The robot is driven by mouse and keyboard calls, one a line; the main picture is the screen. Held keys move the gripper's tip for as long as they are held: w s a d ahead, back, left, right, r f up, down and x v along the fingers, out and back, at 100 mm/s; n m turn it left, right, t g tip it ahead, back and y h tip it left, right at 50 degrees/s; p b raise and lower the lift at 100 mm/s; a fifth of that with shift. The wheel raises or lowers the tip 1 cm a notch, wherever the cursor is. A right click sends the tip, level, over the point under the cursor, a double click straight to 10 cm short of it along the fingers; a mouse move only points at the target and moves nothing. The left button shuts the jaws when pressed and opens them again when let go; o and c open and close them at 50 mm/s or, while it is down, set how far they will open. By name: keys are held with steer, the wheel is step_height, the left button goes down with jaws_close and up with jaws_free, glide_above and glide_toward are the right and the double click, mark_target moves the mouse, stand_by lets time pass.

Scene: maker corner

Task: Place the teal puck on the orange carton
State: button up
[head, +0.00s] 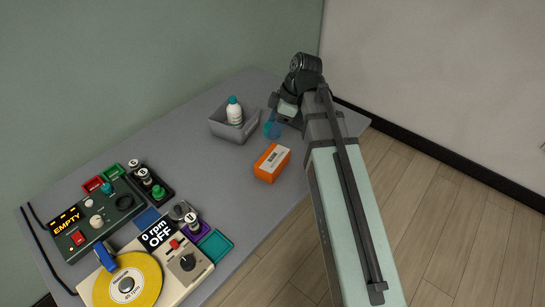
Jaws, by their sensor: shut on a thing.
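The orange carton (272,162) lies on the grey table with a white label on its top; its top is bare. My gripper (275,124) is behind the carton, near the grey bin, and reaches in from the right. It is shut on a small blue-teal thing that looks like the teal puck (271,130). The arm hides part of the gripper, and the puck's outline is small and unclear. I cannot tell how high it is above the table.
A grey bin (218,129) holding a white bottle (235,114) with a teal cap stands left of the gripper. A dark control box (75,240), a beige machine with a yellow disc (127,283) and small coloured trays fill the left. Table left of the carton is clear.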

mark_target(269, 157)
steer(key=shift+n, duration=0.4)
steer(key=shift+f, duration=5.05)
steer(key=shift+f, duration=0.1)
steer(key=o, duration=1.2)
steer(key=v, duration=1.2)
steer(key=shift+w, duration=0.15)
